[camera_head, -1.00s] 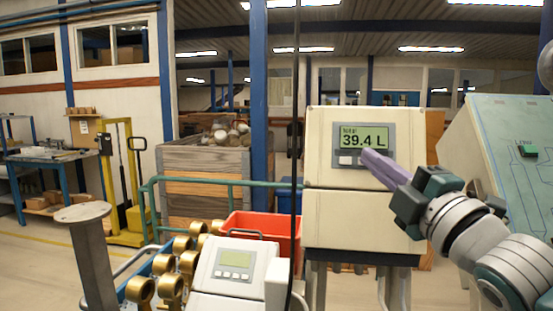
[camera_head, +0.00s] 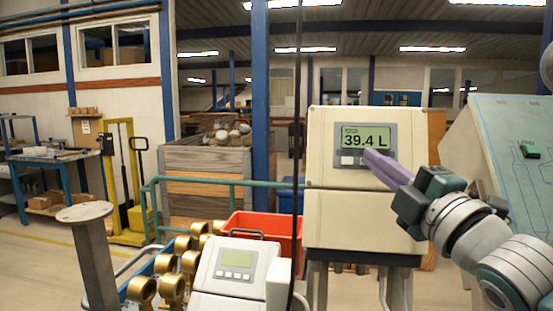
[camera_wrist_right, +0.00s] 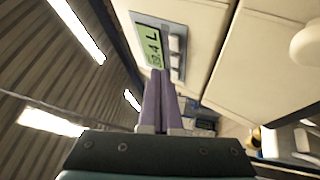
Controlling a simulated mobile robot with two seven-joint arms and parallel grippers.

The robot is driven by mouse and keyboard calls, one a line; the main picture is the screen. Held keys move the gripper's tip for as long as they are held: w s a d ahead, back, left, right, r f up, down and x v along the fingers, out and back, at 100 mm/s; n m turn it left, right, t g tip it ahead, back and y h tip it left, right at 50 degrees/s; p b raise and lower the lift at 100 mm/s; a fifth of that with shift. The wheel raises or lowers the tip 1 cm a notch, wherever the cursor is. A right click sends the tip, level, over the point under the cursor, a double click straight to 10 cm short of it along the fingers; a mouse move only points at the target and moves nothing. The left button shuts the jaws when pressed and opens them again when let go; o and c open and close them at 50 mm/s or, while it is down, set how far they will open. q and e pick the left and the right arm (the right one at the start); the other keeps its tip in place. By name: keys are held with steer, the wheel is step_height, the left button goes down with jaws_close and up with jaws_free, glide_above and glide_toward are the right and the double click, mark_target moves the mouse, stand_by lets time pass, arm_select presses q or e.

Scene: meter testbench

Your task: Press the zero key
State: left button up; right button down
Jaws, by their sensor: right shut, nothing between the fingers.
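The meter's control panel (camera_head: 365,150) is a grey plate on the upper front of a cream cabinet. Its green display (camera_head: 365,138) reads 39.4 L, with a small label above the digits that I cannot read. A pale key (camera_head: 347,161) shows below the display at the left. My right gripper (camera_head: 367,154) is shut and empty, its purple fingers pointing at the key row right of that key. The fingers hide part of the row. In the wrist view the fingertips (camera_wrist_right: 161,74) are close by the panel (camera_wrist_right: 170,20); I cannot tell whether they touch. The zero key's marking is not readable.
A second, smaller meter (camera_head: 235,265) with a blank-looking display stands low in front, beside several brass fittings (camera_head: 143,290). A red bin (camera_head: 265,230) is behind it. A sloped green panel (camera_head: 505,150) stands at the right. A dark vertical cable (camera_head: 297,120) hangs left of the cabinet.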

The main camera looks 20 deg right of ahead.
stand_by(0.3)
steer(key=shift+w+d+f+b, duration=0.15)
steer(key=shift+w+d+b, duration=0.05)
steer(key=shift+w+b, duration=0.15)
steer(key=shift+w+d+f+b, duration=0.1)
steer(key=shift+w+d+b, duration=0.1)
steer(key=shift+w+b, duration=0.1)
stand_by(0.6)
steer(key=shift+s, duration=0.1)
steer(key=shift+s+a+r+p, duration=0.2)
steer(key=shift+s+r+p, duration=0.1)
steer(key=shift+p, duration=0.2)
steer(key=shift+s+a, duration=0.2)
steer(key=shift+s, duration=0.1)
